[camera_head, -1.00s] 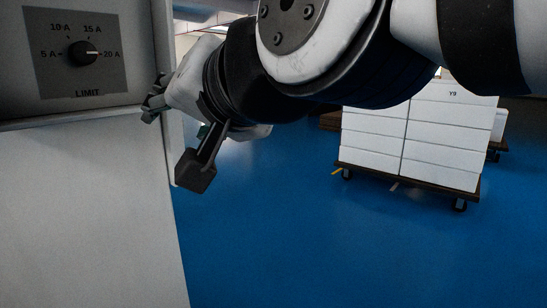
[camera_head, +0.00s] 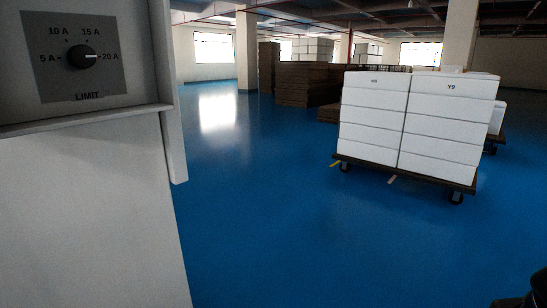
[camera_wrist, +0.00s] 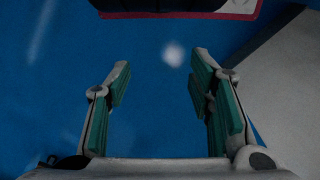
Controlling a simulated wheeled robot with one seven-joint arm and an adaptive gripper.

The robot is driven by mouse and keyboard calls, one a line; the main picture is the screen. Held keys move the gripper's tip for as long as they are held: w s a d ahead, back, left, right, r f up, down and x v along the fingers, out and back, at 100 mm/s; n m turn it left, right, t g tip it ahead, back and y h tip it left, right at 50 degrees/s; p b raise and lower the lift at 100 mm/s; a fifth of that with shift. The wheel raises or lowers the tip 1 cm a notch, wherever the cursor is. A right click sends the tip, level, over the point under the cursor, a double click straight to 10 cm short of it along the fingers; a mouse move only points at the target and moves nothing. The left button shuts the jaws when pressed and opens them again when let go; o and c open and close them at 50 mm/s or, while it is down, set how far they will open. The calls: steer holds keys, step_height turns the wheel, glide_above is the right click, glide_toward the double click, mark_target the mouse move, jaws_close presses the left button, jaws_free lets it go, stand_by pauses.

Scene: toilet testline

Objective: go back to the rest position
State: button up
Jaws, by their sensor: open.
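My gripper (camera_wrist: 160,78) is open and empty in the wrist view, its two green-padded fingers apart over the blue floor. It does not show in the head view. A dark piece at the bottom right corner of the head view may be part of my arm. The grey panel (camera_head: 110,80) with a black LIMIT knob (camera_head: 82,55) stands at the left of the head view. The knob's white mark points to the right, toward 20 A.
A cart (camera_head: 407,172) stacked with white boxes (camera_head: 440,115) stands on the blue floor (camera_head: 290,235) at the right. Brown stacks (camera_head: 305,83) and pillars stand farther back. The floor in the middle is clear. A red-edged thing (camera_wrist: 180,14) shows at the top of the wrist view.

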step_height(320, 180, up, 27)
steer(key=t+p, duration=0.3)
steer(key=p, duration=2.1)
steer(key=shift+s+d+t, duration=0.2)
steer(key=shift+d+t, duration=0.05)
steer(key=shift+t, duration=0.05)
